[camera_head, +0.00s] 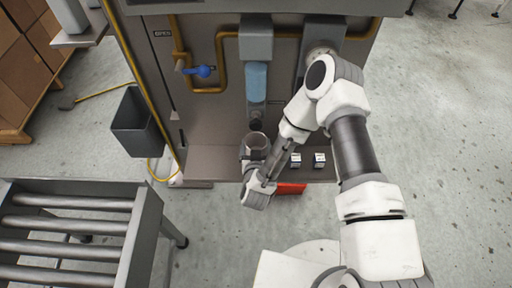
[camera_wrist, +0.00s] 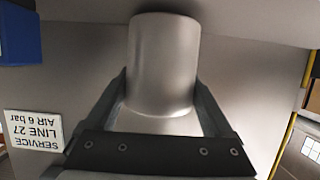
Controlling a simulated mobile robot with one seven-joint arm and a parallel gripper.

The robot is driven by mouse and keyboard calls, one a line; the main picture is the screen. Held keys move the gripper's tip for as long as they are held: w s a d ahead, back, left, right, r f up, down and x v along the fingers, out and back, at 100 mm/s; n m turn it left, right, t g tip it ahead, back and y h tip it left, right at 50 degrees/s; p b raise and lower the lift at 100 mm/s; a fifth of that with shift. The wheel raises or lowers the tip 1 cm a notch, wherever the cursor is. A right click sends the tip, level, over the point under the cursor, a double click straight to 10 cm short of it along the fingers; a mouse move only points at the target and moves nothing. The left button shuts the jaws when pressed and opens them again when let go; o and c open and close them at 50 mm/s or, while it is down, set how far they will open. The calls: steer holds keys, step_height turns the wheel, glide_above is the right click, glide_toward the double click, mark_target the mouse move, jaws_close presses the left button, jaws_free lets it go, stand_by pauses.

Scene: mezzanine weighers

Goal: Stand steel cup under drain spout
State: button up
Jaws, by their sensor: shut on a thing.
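The steel cup (camera_head: 256,142) is a plain grey cylinder at the foot of the service panel, with its open mouth visible. My gripper (camera_head: 253,163) is shut on it. In the wrist view the cup (camera_wrist: 163,58) sits between both fingers (camera_wrist: 162,88). The drain spout (camera_head: 255,124) is the dark tip below the blue filter bowl (camera_head: 256,80). In the head view the cup's mouth shows just below the spout. I cannot tell whether the cup's base touches the ledge, as my gripper hides it.
The ledge (camera_head: 213,160) is bare left of the cup. Two small white-and-dark blocks (camera_head: 296,160) (camera_head: 319,160) and a red piece (camera_head: 291,188) are to the right. A yellow pipe with a blue valve handle (camera_head: 204,72), a dark bin (camera_head: 143,122) and a roller conveyor (camera_head: 70,222) are left.

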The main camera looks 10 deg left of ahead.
steer(key=shift+f, duration=0.3)
steer(key=shift+f, duration=0.15)
steer(key=o, duration=1.2)
steer(key=shift+c, duration=0.2)
steer(key=shift+r, duration=0.4)
steer(key=p+v, duration=0.4)
steer(key=v, duration=0.8)
steer(key=shift+f, duration=0.15)
